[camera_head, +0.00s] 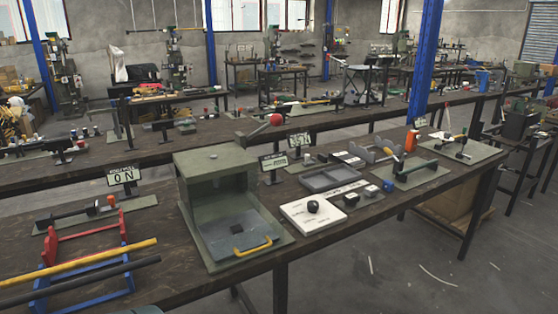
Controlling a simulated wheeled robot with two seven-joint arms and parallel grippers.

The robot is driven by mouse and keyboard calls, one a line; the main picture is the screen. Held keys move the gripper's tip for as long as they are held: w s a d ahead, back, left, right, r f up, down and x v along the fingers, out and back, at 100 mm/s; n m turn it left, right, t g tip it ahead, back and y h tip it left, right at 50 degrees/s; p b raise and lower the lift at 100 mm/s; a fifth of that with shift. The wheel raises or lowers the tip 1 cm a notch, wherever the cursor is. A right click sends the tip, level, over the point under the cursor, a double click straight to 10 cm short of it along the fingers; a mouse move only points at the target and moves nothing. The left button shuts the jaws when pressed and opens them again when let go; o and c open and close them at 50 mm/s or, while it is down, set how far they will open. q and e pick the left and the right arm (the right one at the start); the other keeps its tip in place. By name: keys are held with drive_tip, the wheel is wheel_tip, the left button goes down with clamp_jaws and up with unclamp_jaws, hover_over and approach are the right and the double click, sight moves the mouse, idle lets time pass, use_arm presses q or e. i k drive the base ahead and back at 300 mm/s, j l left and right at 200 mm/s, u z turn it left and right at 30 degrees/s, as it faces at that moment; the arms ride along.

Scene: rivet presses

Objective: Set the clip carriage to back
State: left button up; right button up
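I cannot tell for sure which thing is the clip carriage, as no readable label names it. One candidate is the white plate with marks (328,215), which has a black knob (313,206) on it. Another is the orange block (111,200) at the end of a dark rail (72,213) on a green base at the left. A grey-green press box (212,166) stands between them, with a yellow handle (252,246) on its front tray. Neither gripper is in view.
A shallow grey tray (333,179) and an orange bottle (411,141) stand farther right on the bench. Red and blue racks holding yellow and black bars (75,266) fill the near left. A second long bench (150,149) runs behind.

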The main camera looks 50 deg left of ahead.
sight(307, 163)
drive_tip(key=u, duration=1.45)
drive_tip(key=i+l, duration=0.1)
drive_tip(key=l, duration=0.25)
drive_tip(key=i+l, duration=0.15)
drive_tip(key=l, duration=0.15)
drive_tip(key=i+l, duration=0.1)
drive_tip(key=l, duration=0.25)
drive_tip(key=i+l+u, duration=0.1)
drive_tip(key=l, duration=0.2)
drive_tip(key=i+l, duration=0.15)
drive_tip(key=l, duration=0.2)
